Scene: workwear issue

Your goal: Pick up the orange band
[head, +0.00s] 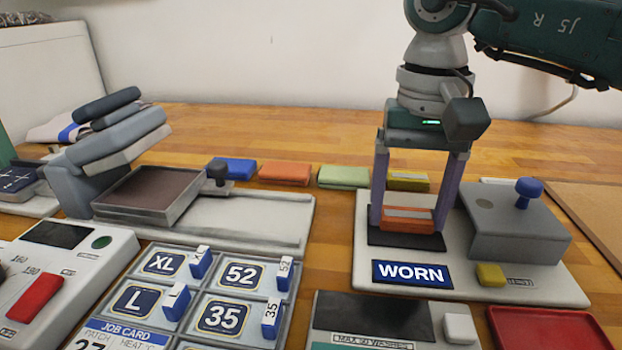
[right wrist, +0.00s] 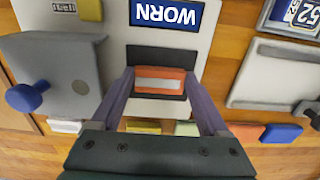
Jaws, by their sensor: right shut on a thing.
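The orange band (head: 407,213), with a pale reflective strip, is between the two purple fingers of my right gripper (head: 408,225), which point straight down. The band also shows in the right wrist view (right wrist: 160,80), with a finger against each end. My right gripper is shut on it. It is over the black pad (head: 385,239) behind the WORN label (head: 412,274); I cannot tell whether it touches the pad. My left gripper is not in view.
Behind stand blue (head: 234,168), orange (head: 284,173), green (head: 344,177) and yellow (head: 408,181) folded pieces. A grey block with a blue knob (head: 528,190) stands close right of my gripper. A press (head: 120,165) is left, and a size tray (head: 225,300) is in front.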

